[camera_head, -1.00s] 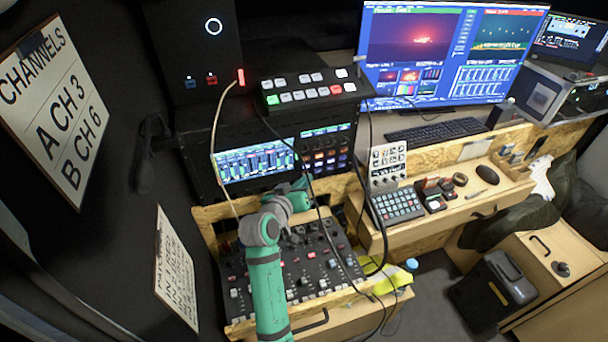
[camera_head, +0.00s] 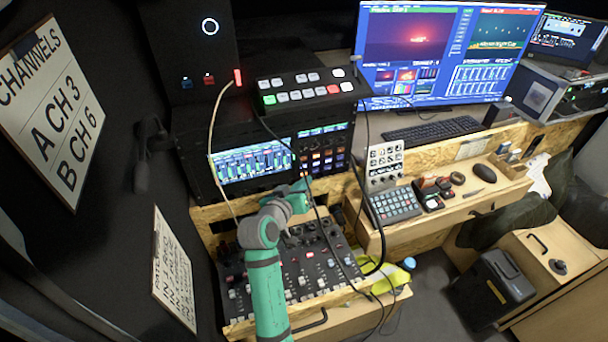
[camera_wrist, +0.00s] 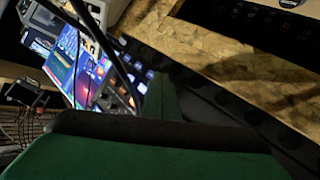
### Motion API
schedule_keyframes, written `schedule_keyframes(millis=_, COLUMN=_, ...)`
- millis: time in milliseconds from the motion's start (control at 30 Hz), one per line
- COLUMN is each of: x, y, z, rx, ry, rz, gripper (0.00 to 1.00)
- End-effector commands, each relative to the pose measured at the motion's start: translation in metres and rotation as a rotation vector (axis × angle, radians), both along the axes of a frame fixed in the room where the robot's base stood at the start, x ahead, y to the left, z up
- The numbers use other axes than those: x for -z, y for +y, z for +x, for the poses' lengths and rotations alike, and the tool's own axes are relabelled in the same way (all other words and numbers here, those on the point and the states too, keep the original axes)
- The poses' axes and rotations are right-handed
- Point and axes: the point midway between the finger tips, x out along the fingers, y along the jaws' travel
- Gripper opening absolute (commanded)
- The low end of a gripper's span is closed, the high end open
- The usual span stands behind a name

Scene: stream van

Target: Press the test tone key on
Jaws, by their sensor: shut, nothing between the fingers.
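The mixing desk (camera_head: 328,277), a dark panel with rows of knobs, faders and small coloured keys, lies in a wooden frame below the screens. No label for the test tone key is legible, so I cannot tell which key it is. My green and grey arm reaches over the left part of the desk and hides some of its controls. My gripper (camera_head: 303,185) is at the desk's back edge, shut and empty, partly hidden by the arm and a cable. In the wrist view, green parts of my arm fill the bottom; contact with any key cannot be seen.
A black switcher with lit keys (camera_head: 299,92) sits above a rack with a lit screen (camera_head: 252,163). A keypad (camera_head: 396,204) and a knob box (camera_head: 384,163) stand right of the desk. Black cables hang across the desk. A channel sign (camera_head: 55,115) is on the left wall.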

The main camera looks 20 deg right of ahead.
Motion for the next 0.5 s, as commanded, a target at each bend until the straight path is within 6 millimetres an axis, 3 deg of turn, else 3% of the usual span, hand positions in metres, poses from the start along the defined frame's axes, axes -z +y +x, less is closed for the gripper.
schedule_keyframes(millis=500, x=0.001, y=-0.003, z=-0.014, rx=0.005, ry=0.000, rz=0.000, gripper=0.00)
